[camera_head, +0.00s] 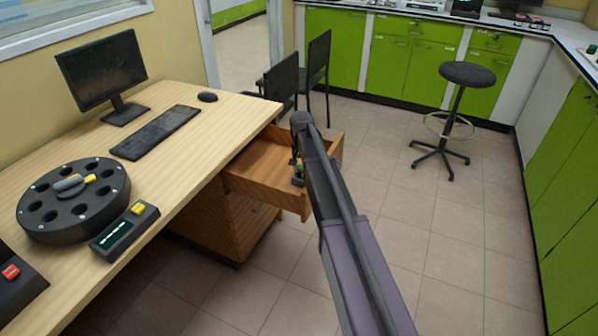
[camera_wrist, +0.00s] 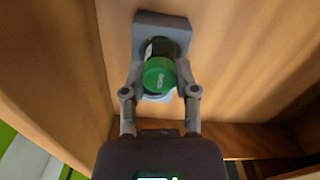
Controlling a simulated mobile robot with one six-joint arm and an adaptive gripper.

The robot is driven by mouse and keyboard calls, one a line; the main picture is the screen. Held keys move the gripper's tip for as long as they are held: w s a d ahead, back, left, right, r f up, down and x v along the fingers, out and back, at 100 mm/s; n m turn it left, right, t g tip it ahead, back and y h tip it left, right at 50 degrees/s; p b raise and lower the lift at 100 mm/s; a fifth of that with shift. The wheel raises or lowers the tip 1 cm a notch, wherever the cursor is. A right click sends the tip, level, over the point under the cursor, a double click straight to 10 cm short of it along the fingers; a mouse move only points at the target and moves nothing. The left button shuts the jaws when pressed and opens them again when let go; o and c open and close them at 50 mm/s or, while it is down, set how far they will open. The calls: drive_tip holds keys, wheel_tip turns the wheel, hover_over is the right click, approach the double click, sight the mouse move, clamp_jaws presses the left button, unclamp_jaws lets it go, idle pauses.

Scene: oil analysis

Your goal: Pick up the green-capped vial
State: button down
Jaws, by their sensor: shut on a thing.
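The green-capped vial (camera_wrist: 159,76) is in the middle of the wrist view, between the two fingers of my gripper (camera_wrist: 160,88), which is shut on it. The vial sits at a grey block-shaped holder (camera_wrist: 160,20) inside the drawer; I cannot tell whether it is clear of the holder. In the head view the open wooden drawer (camera_head: 262,168) hangs out from the desk. My gripper (camera_head: 297,172) is down inside it, mostly hidden by my arm, and a bit of green shows there.
The desk (camera_head: 185,130) carries a monitor (camera_head: 101,70), a keyboard (camera_head: 155,132), a mouse (camera_head: 207,97), a round black rotor with holes (camera_head: 73,207) and a small black device (camera_head: 125,232). Dark chairs (camera_head: 318,75) stand behind the drawer. A stool (camera_head: 467,75) stands on open floor at right.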

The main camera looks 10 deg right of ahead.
drive_tip(key=shift+r, duration=0.15)
wheel_tip(320, 180, up, 10)
drive_tip(key=p, duration=1)
idle(0.6)
wheel_tip(320, 180, up, 16)
drive_tip(key=p, duration=1.6)
hover_over(301, 166)
drive_tip(key=shift+s, duration=0.2)
